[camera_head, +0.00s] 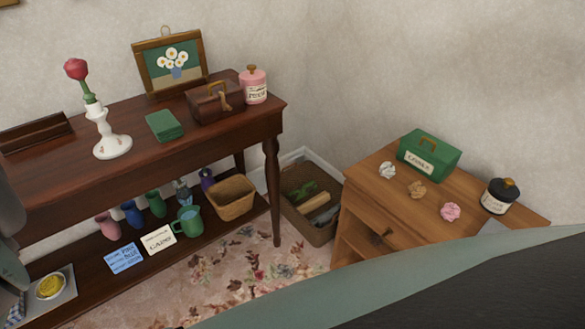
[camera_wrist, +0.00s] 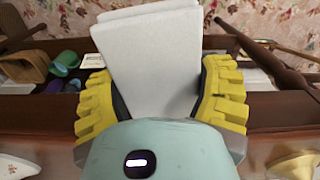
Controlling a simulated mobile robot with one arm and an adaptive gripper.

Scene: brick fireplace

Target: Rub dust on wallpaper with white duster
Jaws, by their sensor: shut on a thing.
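My gripper (camera_wrist: 160,85), with yellow ribbed fingers, is shut on the white duster (camera_wrist: 152,45) in the wrist view. The duster looks like a thick, folded white pad between the fingers. The gripper is above the dark wooden table, and the duster touches no wall there. The head view does not show the gripper or duster. The pale mottled wallpaper (camera_head: 350,60) covers the walls behind the furniture in the head view. A slightly darker, greyish area (camera_head: 535,65) shows on the right wall; I cannot tell if it is dust or shading.
The dark console table (camera_head: 165,140) holds a candlestick with a rose (camera_head: 110,140), a picture (camera_head: 170,62), a box (camera_head: 215,103) and a pink jar (camera_head: 254,88). A wooden cabinet (camera_head: 370,190) bears a green box (camera_head: 430,155), crumpled papers and a dark jar (camera_head: 500,195). Baskets stand below.

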